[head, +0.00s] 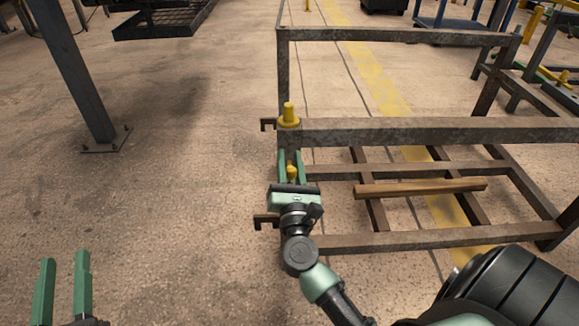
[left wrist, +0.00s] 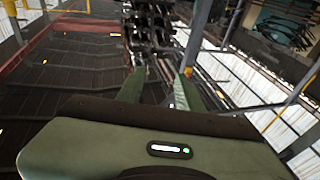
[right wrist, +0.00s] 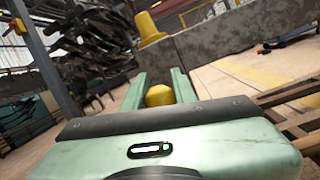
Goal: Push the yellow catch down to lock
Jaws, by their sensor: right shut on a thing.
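My right gripper (head: 291,158) is at the rack's left corner post, its fingers on both sides of a small yellow knob, the catch (head: 291,173). In the right wrist view the rounded yellow catch (right wrist: 159,95) sits between the green fingers, which are shut on it. The lower part of the catch is hidden by the gripper. A larger yellow cap (head: 289,115) stands upright on the rail just beyond; it also shows in the right wrist view (right wrist: 148,30). My left gripper (head: 63,285) is open and empty, low at the left, away from the rack.
The brown metal rack (head: 430,131) spreads to the right, with a loose wooden bar (head: 420,188) across its lower frame. Hooked brackets (head: 265,220) stick out on its left side. A grey post (head: 72,70) stands at the left. The floor between post and rack is clear.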

